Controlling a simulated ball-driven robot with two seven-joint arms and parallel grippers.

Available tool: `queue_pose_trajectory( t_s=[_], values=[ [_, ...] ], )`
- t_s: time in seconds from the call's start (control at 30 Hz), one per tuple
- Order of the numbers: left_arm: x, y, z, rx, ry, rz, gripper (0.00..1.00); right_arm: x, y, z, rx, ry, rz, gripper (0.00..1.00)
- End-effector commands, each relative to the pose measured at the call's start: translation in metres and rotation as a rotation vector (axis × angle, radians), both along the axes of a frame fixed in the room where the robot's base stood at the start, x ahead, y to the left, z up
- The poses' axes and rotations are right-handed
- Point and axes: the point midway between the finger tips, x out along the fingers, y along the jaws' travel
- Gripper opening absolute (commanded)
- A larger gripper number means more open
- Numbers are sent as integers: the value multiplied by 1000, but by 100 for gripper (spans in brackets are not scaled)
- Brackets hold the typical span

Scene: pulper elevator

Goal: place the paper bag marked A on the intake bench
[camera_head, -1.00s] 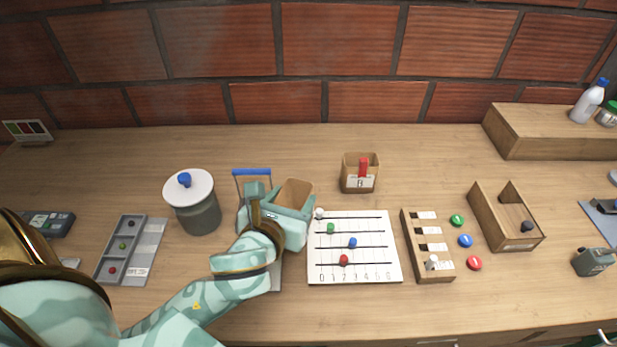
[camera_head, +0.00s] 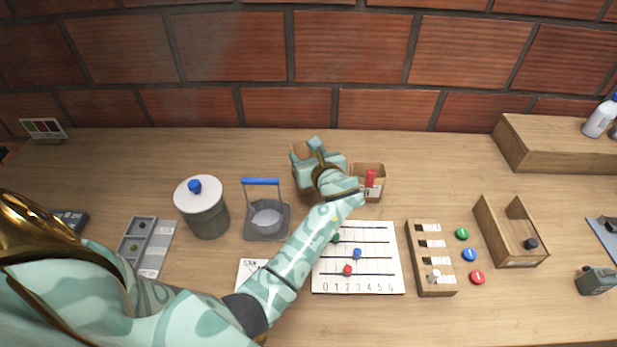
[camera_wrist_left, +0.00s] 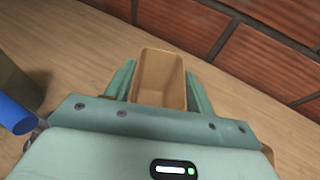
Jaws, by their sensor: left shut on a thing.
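A small brown open-topped paper bag (camera_head: 300,153) is between the fingers of my left gripper (camera_head: 316,162), at the back middle of the wooden worktop (camera_head: 130,165). In the left wrist view the bag (camera_wrist_left: 161,80) has a finger on each side and looks empty. Its front is hidden, so I cannot read its mark. Whether its base touches the wood cannot be told. A similar bag marked B (camera_head: 371,190), with a red piece in it, stands close to the right of my gripper. My right gripper is not in view.
A grey pot with a white lid (camera_head: 203,209) and a blue-handled scoop (camera_head: 265,215) stand left. A white bead board (camera_head: 365,270) lies in front, partly under my left arm. A slotted block (camera_head: 433,270) and open wooden box (camera_head: 512,240) are right. A brick wall is behind.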

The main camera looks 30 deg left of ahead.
Motion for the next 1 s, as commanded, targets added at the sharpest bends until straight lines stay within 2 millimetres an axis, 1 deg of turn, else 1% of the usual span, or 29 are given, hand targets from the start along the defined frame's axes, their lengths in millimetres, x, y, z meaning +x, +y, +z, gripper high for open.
queue_pose_trajectory(
  t_s=[0.03,0.13,0.2,0.3,0.63,0.67,0.7,0.73,1.0],
  values=[
    [0,0,-8,1,2,-1,13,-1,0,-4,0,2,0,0],
    [0,0,-22,1,3,-2,13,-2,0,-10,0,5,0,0],
    [0,0,-37,0,4,-2,13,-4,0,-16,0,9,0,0],
    [0,0,-52,2,4,-2,13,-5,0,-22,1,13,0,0],
    [0,0,-53,0,0,-2,13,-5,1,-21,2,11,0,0],
    [0,0,-54,0,0,-2,56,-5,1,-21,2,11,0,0],
    [0,0,-53,0,0,-2,68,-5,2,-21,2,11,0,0],
    [0,0,-53,0,0,-2,76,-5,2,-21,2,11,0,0],
    [0,0,-53,0,0,-2,76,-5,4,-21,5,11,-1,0]
  ],
)
